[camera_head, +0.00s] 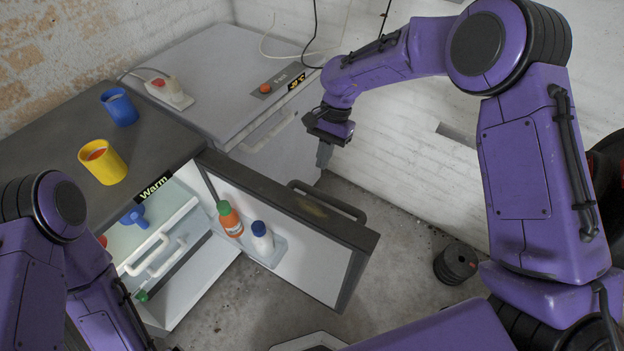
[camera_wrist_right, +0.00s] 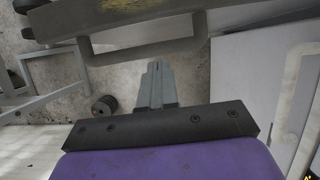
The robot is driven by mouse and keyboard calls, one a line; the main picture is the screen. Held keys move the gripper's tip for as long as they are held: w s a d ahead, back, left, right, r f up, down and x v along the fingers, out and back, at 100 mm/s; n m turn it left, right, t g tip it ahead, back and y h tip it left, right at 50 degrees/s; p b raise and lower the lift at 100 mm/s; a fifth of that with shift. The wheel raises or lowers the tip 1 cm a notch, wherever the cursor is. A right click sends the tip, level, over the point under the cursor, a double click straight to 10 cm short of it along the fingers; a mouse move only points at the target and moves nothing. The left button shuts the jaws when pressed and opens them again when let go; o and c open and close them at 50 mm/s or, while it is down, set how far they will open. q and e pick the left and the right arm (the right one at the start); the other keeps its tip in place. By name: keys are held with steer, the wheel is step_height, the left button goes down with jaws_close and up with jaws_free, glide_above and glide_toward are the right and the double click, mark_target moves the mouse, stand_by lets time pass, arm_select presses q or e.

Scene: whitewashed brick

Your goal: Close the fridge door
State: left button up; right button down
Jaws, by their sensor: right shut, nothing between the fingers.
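The fridge (camera_head: 180,140) has a dark grey top and a "Warm" label on its front edge. Its door (camera_head: 310,277) stands wide open, swung out to the right, with bottles on its inner shelf. The dark door handle (camera_head: 327,201) is on the outer side; it also shows in the right wrist view (camera_wrist_right: 145,47). My right gripper (camera_head: 324,158) is shut and empty, beyond the door's outer side near the handle. In the right wrist view its fingers (camera_wrist_right: 157,82) point toward the handle, and I cannot tell if they touch it. My left arm is at the lower left, its gripper out of view.
A grey chest freezer (camera_head: 215,75) stands behind the fridge against the brick wall. A blue mug (camera_head: 121,108) and a yellow mug (camera_head: 102,161) stand on the fridge. An orange bottle (camera_head: 230,219) sits in the door. A dark round weight (camera_head: 456,264) is on the floor.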

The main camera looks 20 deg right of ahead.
steer(key=s+a+f+p, duration=0.1)
steer(key=s+a+f, duration=0.2)
steer(key=a+f, duration=0.1)
steer(key=shift+s+a+f, duration=0.15)
steer(key=shift+s, duration=0.05)
steer(key=shift+p, duration=0.35)
